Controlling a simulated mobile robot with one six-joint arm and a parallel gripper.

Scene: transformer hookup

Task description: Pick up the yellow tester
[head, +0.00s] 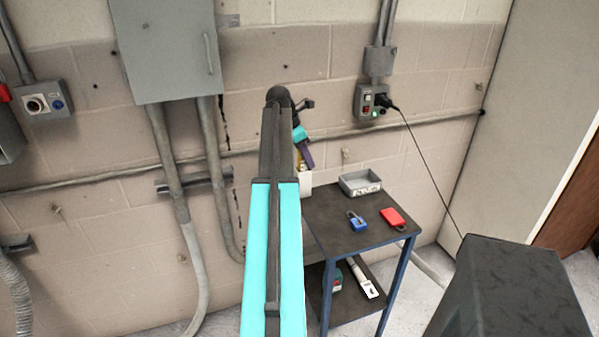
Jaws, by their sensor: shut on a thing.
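My arm reaches up the middle of the head view and hides part of the scene. My gripper (307,156) is just right of the arm, above the back left corner of the cart, and points down. It is shut on the yellow tester (300,164), of which only a small yellow strip shows beside the dark fingers. The rest of the tester is hidden by my arm and gripper. I cannot tell whether the tester touches the cart or a white thing (306,183) just below it.
The dark-topped cart (335,228) holds a grey tray (360,183), a blue padlock (356,221) and a red tag (393,217). Its lower shelf holds a white-handled tool (362,279). A wall outlet box (371,103) has a cord hanging to the right. A grey cabinet (165,50) is at left.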

